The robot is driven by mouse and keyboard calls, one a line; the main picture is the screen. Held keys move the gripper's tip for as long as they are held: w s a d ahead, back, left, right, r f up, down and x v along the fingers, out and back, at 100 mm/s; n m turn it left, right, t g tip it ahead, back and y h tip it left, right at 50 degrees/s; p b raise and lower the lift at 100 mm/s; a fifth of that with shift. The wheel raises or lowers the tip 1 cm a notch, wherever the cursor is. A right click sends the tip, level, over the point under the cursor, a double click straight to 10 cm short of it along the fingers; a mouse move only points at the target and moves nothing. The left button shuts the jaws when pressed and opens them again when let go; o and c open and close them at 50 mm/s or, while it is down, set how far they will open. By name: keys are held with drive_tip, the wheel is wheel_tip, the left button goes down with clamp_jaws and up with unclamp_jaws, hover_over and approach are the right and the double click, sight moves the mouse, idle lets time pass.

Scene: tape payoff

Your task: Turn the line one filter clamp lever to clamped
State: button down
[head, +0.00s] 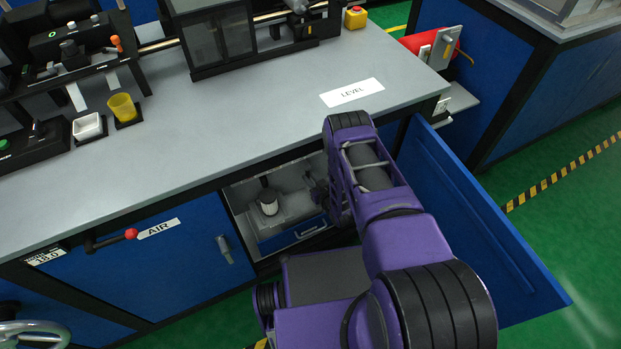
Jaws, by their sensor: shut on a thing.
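The open cabinet (240,196) under the bench holds a white filter cylinder (269,208) with a dark cap. My gripper (314,186) reaches into the cabinet from the right, to the right of the filter and apart from it. It is shut on a small dark part that appears to be the filter clamp lever. My arm and the shadow hide most of that part, so its angle cannot be told.
The blue cabinet door (475,215) stands open to the right of my arm. A blue labelled strip (290,238) lies low in the cabinet opening. The bench top (240,130) is above. A red-knobbed AIR lever (130,234) and a door handle (224,250) are at left.

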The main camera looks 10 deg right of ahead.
drive_tip(key=c, duration=0.8)
unclamp_jaws()
drive_tip(key=p+v, duration=0.2)
drive_tip(key=v, duration=1)
